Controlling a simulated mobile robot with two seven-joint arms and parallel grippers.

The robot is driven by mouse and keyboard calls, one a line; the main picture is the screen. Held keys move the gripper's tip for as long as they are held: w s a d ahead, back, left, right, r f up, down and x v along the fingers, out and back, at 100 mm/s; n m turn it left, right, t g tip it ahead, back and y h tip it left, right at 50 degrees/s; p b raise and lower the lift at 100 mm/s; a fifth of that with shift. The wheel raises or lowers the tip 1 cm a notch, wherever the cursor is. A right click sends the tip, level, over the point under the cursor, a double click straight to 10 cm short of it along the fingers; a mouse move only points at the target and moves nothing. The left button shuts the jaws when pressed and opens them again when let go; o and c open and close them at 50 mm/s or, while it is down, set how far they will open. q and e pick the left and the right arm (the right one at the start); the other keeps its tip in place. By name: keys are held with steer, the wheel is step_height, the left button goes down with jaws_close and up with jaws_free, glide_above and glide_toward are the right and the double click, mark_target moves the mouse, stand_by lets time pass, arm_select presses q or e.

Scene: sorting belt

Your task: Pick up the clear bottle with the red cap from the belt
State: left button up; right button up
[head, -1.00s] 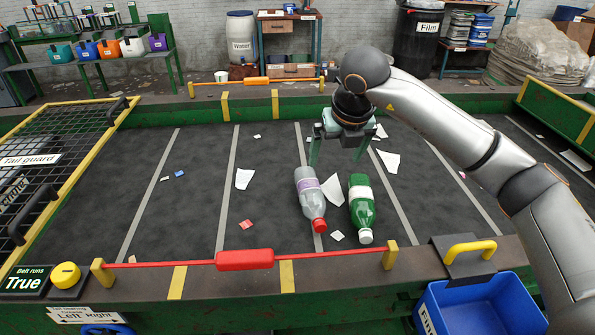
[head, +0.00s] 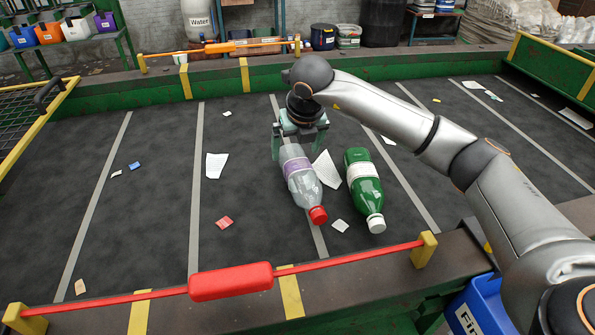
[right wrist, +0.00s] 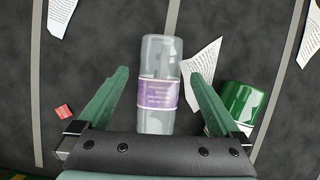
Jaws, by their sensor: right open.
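The clear bottle with the red cap (head: 300,180) lies on the dark belt (head: 110,225), its cap toward the front edge. It has a purple and white label. In the right wrist view the clear bottle (right wrist: 159,85) lies between the spread fingers, its cap end hidden by the gripper body. My right gripper (head: 297,150) is open and empty at the bottle's far end; in the wrist view its fingers (right wrist: 160,92) stand on either side of the bottle with gaps. I cannot tell its exact height above the belt. My left gripper is not in view.
A green bottle with a white cap (head: 364,188) lies just right of the clear one; it also shows in the wrist view (right wrist: 238,104). Paper scraps (head: 216,165) are scattered about. A red bar (head: 232,281) runs along the front edge. The belt's left part is mostly free.

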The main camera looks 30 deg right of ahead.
mark_target(294, 152)
steer(key=shift+w+x, duration=0.2)
steer(key=shift+x, duration=1.3)
steer(key=shift+w+x, duration=0.25)
steer(key=shift+x, duration=1.2)
steer(key=shift+d+r, duration=0.1)
steer(key=shift+r, duration=0.15)
steer(key=c, duration=1.2)
steer(key=shift+r, duration=0.1)
